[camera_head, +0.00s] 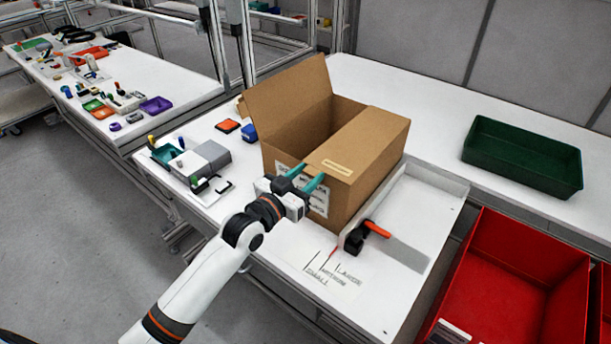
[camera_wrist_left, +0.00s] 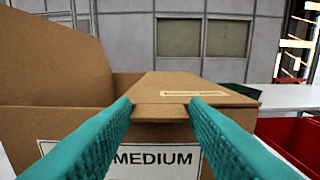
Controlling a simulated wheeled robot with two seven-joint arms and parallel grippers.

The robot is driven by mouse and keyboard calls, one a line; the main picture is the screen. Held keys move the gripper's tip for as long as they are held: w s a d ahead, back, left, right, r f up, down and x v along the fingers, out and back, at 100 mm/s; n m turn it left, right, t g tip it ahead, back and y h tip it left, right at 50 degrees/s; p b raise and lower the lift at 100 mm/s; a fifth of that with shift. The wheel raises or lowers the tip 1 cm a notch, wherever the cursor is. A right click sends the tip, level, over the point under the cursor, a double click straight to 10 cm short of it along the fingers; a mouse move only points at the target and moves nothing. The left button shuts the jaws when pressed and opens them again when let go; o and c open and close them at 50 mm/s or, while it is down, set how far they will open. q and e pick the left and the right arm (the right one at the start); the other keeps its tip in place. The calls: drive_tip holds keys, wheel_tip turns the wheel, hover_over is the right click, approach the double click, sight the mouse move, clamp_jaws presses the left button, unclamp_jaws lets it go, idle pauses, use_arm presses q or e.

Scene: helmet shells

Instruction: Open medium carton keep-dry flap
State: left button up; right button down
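The medium carton (camera_head: 368,190) is a brown box on the white table, with a label reading MEDIUM (camera_wrist_left: 155,158) on its front in the left wrist view. Its left flap (camera_head: 290,97) stands up. Its right flap (camera_head: 362,138) lies folded over the right part of the opening and bears a pale strip label (camera_head: 337,167), too small to read. My left gripper (camera_head: 310,175) is at the carton's front, by this flap's front edge. In the left wrist view its teal fingers (camera_wrist_left: 160,108) are apart, one either side of a small front tab (camera_wrist_left: 160,112). Contact cannot be told.
A black clamp with an orange handle (camera_head: 376,229) stands right of the carton, by a low fence. A green tray (camera_head: 522,157) is at the back right, and a red bin (camera_head: 510,285) is at the front right. Small fixtures (camera_head: 200,158) lie left of the carton.

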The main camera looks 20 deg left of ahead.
use_arm(q)
clamp_jaws()
drive_tip(key=shift+r, duration=0.15)
